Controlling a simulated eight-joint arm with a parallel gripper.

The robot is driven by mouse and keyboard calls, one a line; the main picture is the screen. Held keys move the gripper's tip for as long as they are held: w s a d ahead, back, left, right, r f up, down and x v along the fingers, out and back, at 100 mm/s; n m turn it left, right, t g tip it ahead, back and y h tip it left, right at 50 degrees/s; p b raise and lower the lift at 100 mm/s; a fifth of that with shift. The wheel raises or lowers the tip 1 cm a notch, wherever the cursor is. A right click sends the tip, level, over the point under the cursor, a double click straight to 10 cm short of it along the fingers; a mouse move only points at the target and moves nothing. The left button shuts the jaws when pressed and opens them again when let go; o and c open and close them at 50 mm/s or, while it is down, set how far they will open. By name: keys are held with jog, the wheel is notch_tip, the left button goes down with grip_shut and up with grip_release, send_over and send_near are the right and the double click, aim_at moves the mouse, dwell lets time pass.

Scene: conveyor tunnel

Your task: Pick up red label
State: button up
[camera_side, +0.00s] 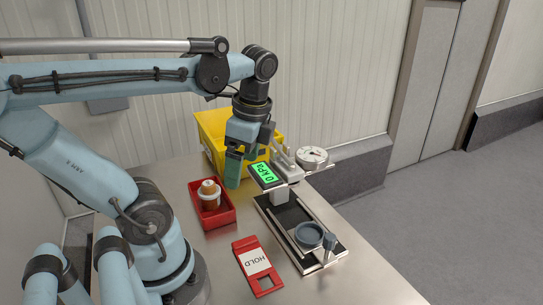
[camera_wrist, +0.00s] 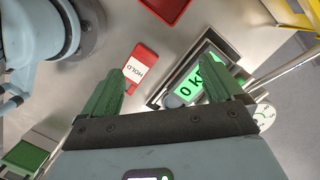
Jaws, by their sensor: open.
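The red label (camera_side: 257,266) lies flat on the steel table near its front edge, with a white patch reading HOLD. It also shows in the wrist view (camera_wrist: 141,68), ahead of my gripper and near the left finger. My gripper (camera_wrist: 163,88) has two green fingers spread apart with nothing between them. In the side view my gripper (camera_side: 236,170) hangs above the table, behind the label and well above it. One finger hides most of the other there.
A test fixture (camera_side: 283,205) with a green 0 kPa display (camera_side: 264,174), a dial gauge (camera_side: 312,157) and a grey cup (camera_side: 309,235) stands right of the label. A red tray (camera_side: 224,217) with a bottle sits behind it, and a yellow bin (camera_side: 214,124) further back.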

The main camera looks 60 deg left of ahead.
jog(key=s+d+m+t+y, duration=0.1)
jog(key=d+m+y, duration=0.1)
jog(key=d+m, duration=0.65)
send_near(246, 245)
jog(key=shift+s+d+f+m+t+y, duration=0.15)
jog(key=shift+f+m+y, duration=0.1)
jog(key=shift+f, duration=0.55)
jog(key=shift+s+d+f+m+t+y, duration=0.1)
jog(key=shift+f+m+t+y, duration=0.1)
jog(key=shift+f, duration=0.65)
jog(key=shift+a+f, duration=0.1)
jog(key=shift+a+f, duration=0.95)
jog(key=shift+f, duration=0.2)
jog(key=shift+x, duration=1)
